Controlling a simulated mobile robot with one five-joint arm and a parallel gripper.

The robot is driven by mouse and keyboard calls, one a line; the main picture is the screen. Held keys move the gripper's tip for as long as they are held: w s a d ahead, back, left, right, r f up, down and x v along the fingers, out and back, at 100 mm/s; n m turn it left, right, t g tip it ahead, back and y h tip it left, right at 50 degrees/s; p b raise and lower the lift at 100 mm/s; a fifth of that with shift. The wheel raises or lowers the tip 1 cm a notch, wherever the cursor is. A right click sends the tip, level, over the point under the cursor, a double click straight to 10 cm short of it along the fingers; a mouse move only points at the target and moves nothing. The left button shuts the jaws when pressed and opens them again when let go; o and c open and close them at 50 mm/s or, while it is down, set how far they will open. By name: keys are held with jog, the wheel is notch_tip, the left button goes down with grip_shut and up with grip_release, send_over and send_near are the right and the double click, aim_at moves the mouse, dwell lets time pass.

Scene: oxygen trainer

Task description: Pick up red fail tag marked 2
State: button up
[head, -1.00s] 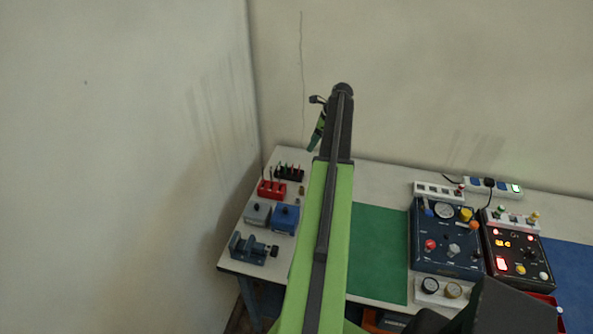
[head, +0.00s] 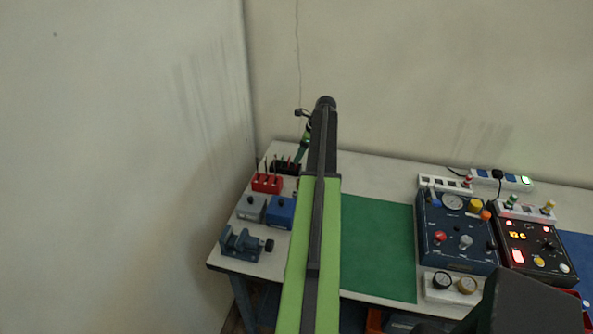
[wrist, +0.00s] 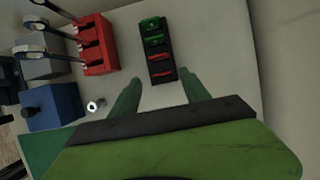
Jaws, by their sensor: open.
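A black rack (wrist: 147,27) stands on the table in the wrist view, holding a row of green and red tags. Two red tags, one (wrist: 158,57) and another (wrist: 162,73), sit at the end nearer my gripper, with green tags (wrist: 150,22) at the far end. Numbers on the tags are too small to read. My gripper (wrist: 162,78) is open, its green fingers either side of the near end of the rack in the picture, with nothing between them. In the head view the rack (head: 287,168) is partly hidden near my gripper (head: 302,148).
A red holder (wrist: 97,45) with upright tools stands left of the rack, with a blue box (wrist: 52,105) and grey box nearby. A small metal part (wrist: 95,105) lies on the table. A green mat (head: 378,240) and instrument panels (head: 455,232) are to the right.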

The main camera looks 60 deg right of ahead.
jog(key=b+x, duration=0.3)
jog(key=x, duration=0.1)
jog(key=shift+d+f+b, duration=0.15)
jog(key=shift+f+b, duration=0.15)
jog(key=shift+f, duration=0.1)
jog(key=shift+w+r, duration=0.1)
jog(key=shift+r, duration=0.1)
jog(key=shift+c, duration=0.4)
grip_shut()
